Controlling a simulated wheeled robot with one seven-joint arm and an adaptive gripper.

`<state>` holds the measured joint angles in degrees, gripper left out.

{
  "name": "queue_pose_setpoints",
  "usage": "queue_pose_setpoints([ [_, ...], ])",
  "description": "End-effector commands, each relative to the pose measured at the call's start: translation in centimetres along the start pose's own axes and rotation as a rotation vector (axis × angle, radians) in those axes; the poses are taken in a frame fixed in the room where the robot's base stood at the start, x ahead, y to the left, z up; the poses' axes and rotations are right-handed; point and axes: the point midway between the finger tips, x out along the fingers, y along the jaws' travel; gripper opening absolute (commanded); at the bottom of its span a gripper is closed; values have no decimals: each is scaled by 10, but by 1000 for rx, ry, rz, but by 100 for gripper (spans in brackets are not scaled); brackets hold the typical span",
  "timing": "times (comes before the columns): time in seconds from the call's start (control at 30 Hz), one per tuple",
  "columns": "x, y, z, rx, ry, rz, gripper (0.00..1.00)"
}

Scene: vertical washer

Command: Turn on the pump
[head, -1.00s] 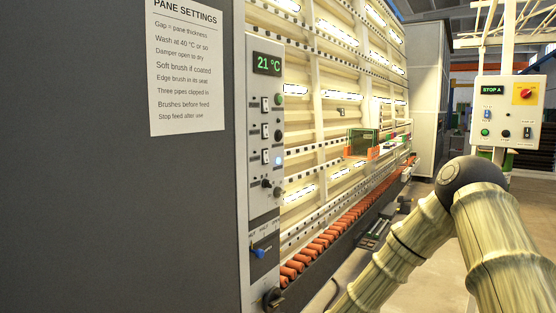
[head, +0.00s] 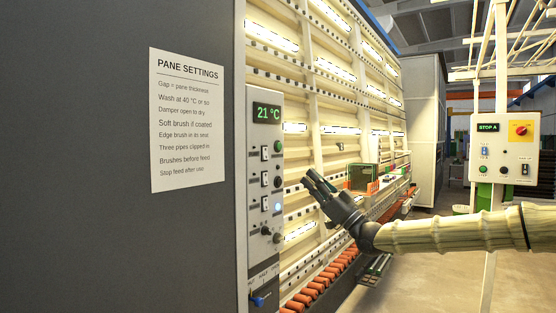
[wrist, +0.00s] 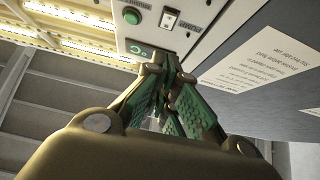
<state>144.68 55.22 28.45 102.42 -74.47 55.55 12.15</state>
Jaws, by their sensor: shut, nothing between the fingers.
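The grey control panel (head: 264,190) stands upright at the left end of the washer. It has a green "21 °C" display (head: 267,113), a column of white rocker switches and round controls. The upper switch (head: 265,153) is beside a green button (head: 278,146); the lower switch (head: 265,203) is beside a blue-lit button (head: 277,208).
A "PANE SETTINGS" sheet (head: 188,120) hangs on the dark wall left of the panel. A blue-handled lever (head: 257,300) sits below the panel. Orange rollers (head: 318,287) run along the washer. A second control box (head: 505,148) stands at right. Open floor lies at lower right.

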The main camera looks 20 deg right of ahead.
Motion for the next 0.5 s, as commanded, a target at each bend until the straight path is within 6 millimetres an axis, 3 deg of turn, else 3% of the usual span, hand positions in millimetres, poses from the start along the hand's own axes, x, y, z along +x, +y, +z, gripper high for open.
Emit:
queue_pose_setpoints([
  [0.27,6,-1,0,1,-2,-1,0],
  [0.5,36,-1,-1,1,-3,-1,0],
])
